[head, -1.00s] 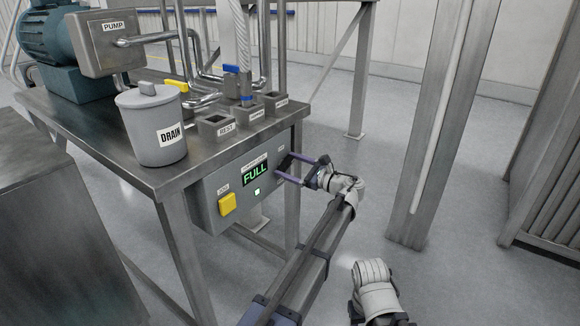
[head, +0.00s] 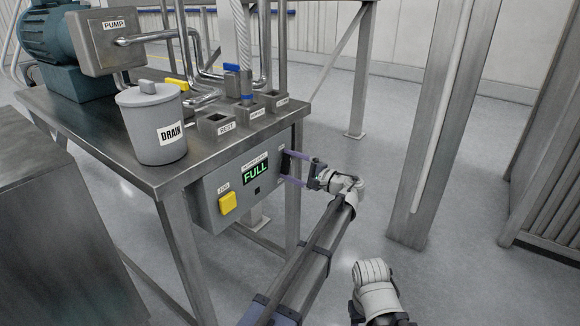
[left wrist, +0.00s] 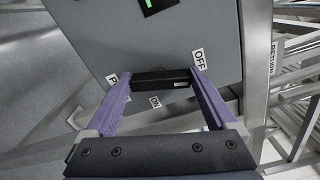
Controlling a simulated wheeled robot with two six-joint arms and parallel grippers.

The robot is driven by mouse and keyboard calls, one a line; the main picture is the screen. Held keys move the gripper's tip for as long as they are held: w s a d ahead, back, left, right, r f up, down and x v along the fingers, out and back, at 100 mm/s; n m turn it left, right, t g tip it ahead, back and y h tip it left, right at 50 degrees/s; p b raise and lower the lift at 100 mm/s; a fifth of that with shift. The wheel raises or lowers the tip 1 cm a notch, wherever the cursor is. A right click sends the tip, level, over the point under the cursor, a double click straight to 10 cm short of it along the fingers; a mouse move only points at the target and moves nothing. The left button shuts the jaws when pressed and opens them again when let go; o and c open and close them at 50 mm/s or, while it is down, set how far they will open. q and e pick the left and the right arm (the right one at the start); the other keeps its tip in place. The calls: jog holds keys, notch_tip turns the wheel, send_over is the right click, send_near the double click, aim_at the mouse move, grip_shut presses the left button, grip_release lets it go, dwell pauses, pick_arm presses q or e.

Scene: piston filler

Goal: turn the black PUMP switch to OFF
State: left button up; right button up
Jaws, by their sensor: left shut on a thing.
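The black PUMP switch (left wrist: 162,77) is a bar-shaped knob on the grey control box. In the left wrist view it lies between the two purple fingers of my left gripper (left wrist: 165,88), which is shut on it. A pale mark on the knob's right end is close to the OFF label (left wrist: 198,59). The ON label (left wrist: 155,102) sits below the knob and a partly hidden label starting with P is at the left. In the head view my left gripper (head: 285,167) reaches the right end of the box front (head: 208,205). My right gripper's fingers are not visible.
Above is the steel table (head: 85,135) with a DRAIN pot (head: 152,130) and a REST holder (head: 215,125).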

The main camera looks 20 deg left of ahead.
pick_arm(q)
jog(key=shift+f+n, duration=0.1)
jog(key=shift+n, duration=1.4)
jog(key=o, duration=1.1)
jog(key=shift+c, duration=0.2)
jog(key=v, duration=0.8)
